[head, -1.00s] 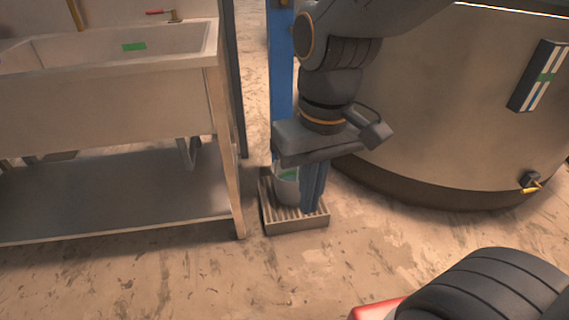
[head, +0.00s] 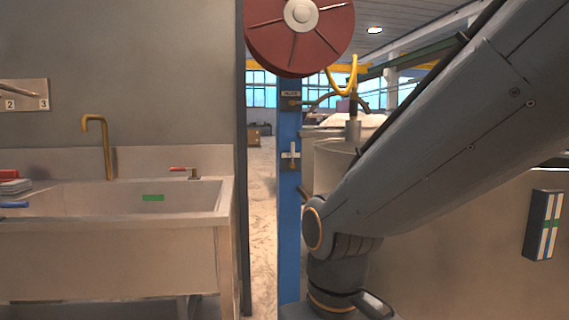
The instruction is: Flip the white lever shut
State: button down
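A small white lever (head: 291,155) is on the front of a blue post (head: 289,225), in the middle of the head view. It looks like a white cross, with an upright bar and a short crossbar; I cannot tell its exact turn. A small label plate (head: 290,94) sits above it on the post. My arm comes down from the upper right to the bottom of the view, right of the lever. My gripper is below the bottom edge and hidden, so its opening does not show.
A sink (head: 110,240) with a brass faucet (head: 106,145) and a red-handled tap (head: 184,172) stands at left. A dark red reel (head: 262,40) is above the post. A large tank (head: 470,230) fills the right. A narrow gap of floor (head: 262,210) shows left of the post.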

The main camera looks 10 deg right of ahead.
aim_at(292, 165)
jog(key=u, duration=0.1)
jog(key=i, duration=0.95)
